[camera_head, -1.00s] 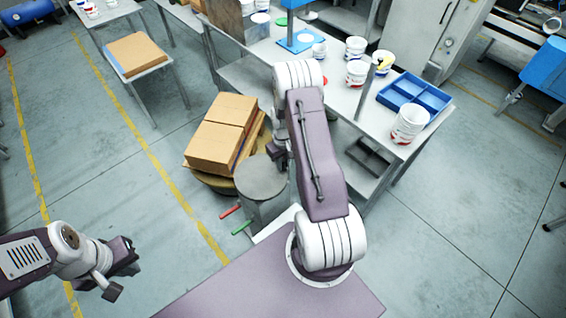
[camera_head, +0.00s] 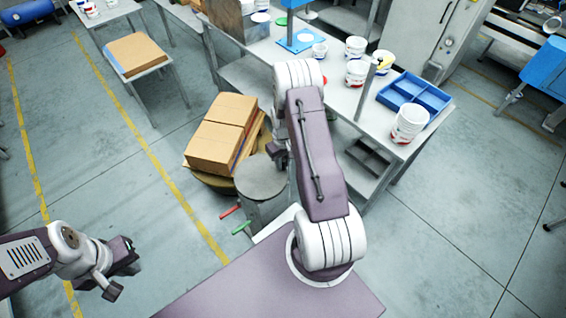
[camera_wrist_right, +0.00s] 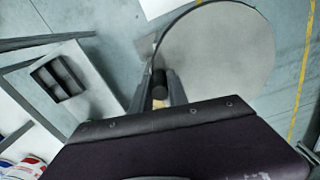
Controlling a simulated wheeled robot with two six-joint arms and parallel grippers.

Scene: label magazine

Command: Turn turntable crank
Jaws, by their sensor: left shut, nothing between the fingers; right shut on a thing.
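The turntable (camera_head: 213,184) is a low round brown base under a stack of cardboard boxes (camera_head: 222,133). A grey round-topped drum (camera_head: 262,178) stands just in front of it; its disc top (camera_wrist_right: 217,48) fills the upper right of the right wrist view. My right gripper (camera_wrist_right: 161,96) is shut on a small dark upright knob (camera_wrist_right: 159,84), which looks like the crank handle, beside the disc's edge. In the head view my right arm hides the knob and most of the right gripper (camera_head: 279,156). My left gripper (camera_head: 124,273) is shut and empty at lower left, far from the turntable.
A red handle (camera_head: 230,211) and a green handle (camera_head: 241,228) stick out low by the drum. A grey workbench (camera_head: 400,143) with white tubs and a blue divided tray (camera_head: 414,96) stands to the right.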

